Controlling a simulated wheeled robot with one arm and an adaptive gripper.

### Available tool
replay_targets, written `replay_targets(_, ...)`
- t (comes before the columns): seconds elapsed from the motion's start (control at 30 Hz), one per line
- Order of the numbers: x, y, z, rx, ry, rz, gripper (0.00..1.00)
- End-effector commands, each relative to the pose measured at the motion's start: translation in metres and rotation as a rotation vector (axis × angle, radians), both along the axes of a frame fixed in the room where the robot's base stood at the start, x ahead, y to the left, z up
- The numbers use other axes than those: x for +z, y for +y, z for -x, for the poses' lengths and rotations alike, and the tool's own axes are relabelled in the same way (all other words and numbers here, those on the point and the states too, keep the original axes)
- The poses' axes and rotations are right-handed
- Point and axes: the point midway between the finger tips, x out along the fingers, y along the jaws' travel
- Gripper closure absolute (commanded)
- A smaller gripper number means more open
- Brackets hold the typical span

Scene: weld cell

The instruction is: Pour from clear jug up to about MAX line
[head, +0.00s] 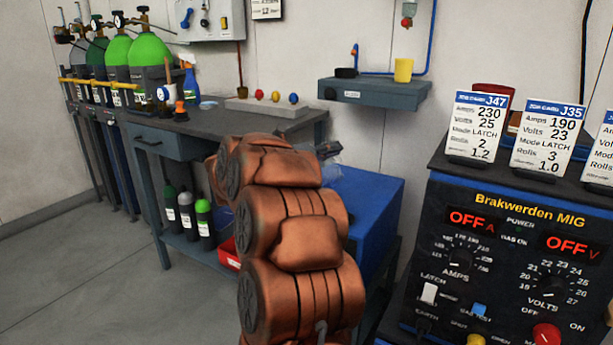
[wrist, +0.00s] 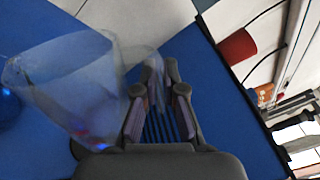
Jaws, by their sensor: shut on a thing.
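The clear jug (wrist: 70,85) is see-through and fills the left of the wrist view. Its wide mouth faces the upper left of that picture. My gripper (wrist: 160,85) is shut on the jug at its right side; the handle is hard to make out. The jug is over a blue top surface (wrist: 215,85), and a darker blue round thing (wrist: 6,108) shows at the left edge. In the head view a blue cabinet (head: 378,205) stands behind my arm, with a small part of the jug (head: 330,150) showing above it. I cannot make out a MAX line, or the liquid level.
The welding machine (head: 510,250) with setting cards stands close on the right. A red cup (wrist: 237,47) shows beyond the blue surface. A grey workbench (head: 225,120) and gas cylinders (head: 115,55) are to the left. A wall shelf (head: 375,92) holds a yellow cup (head: 403,70). Left floor is clear.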

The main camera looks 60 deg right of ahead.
Motion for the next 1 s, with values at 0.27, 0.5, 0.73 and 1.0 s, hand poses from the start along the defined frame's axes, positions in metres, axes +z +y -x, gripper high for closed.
replay_targets(0.27, 0.0031, -0.0002, -0.0015, 0.0, 0.03, -0.009, 1.0)
replay_targets(0.5, 0.0034, -0.0002, -0.003, 0.0, 0.058, -0.017, 1.0)
replay_targets(0.73, 0.0034, -0.0006, -0.0052, -0.001, 0.084, -0.026, 1.0)
replay_targets(1.0, 0.0014, 0.001, -0.0016, 0.0, 0.086, -0.028, 1.0)
